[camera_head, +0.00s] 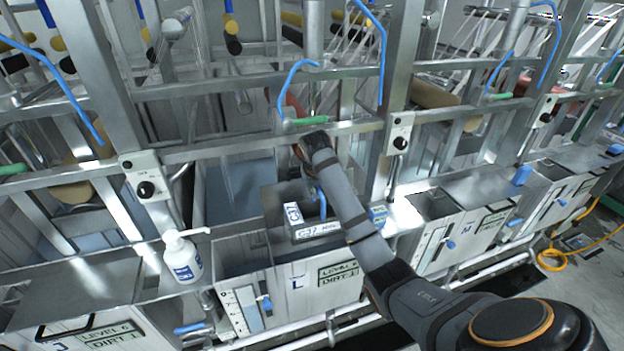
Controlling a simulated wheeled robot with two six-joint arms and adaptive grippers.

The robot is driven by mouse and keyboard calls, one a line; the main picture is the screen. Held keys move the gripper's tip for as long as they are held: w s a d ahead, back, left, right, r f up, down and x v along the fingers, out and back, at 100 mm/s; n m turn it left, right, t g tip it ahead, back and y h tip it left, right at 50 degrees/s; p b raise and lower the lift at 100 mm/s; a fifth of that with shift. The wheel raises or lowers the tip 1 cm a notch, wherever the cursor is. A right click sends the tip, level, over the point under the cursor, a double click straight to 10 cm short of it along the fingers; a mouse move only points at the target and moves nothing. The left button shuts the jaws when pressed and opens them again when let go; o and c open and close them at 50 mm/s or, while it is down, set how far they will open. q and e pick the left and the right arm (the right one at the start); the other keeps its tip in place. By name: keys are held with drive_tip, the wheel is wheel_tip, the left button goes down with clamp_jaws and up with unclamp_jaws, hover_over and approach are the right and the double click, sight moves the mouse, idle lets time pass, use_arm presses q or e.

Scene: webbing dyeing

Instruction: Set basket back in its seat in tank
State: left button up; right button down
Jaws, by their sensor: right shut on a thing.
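The basket (275,209) is a grey metal box with a white label reading roughly "G37", in the middle of the head view. I cannot tell whether the basket is seated or raised. My right arm reaches in from the lower right, over the tank. My right gripper (318,188) points down at the basket, by a blue part, and is shut on it; the wrist partly hides the fingers. My left gripper is not in view.
A white pump bottle (183,257) stands left of the tank. Metal uprights and a rail with black knobs (401,143) rise behind. A blue hose (290,80) and green handle (305,121) hang close to my wrist. Another tank (455,240) stands to the right.

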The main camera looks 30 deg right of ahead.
drive_tip(key=shift+w+d, duration=0.1)
drive_tip(key=shift+w, duration=0.25)
drive_tip(key=shift+s+r, duration=0.2)
drive_tip(key=shift+s, duration=0.35)
drive_tip(key=shift+s+a+f, duration=0.2)
drive_tip(key=shift+f, duration=0.05)
drive_tip(key=b, duration=0.1)
approach(318, 206)
wheel_tip(318, 206, down, 3)
use_arm(q)
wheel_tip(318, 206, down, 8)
drive_tip(key=b, duration=0.7)
use_arm(e)
wheel_tip(318, 206, down, 19)
drive_tip(key=s, duration=0.1)
drive_tip(key=shift+a+r, duration=0.2)
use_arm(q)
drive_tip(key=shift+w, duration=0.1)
use_arm(e)
drive_tip(key=shift+s, duration=0.1)
drive_tip(key=c, duration=1.3)
unclamp_jaws()
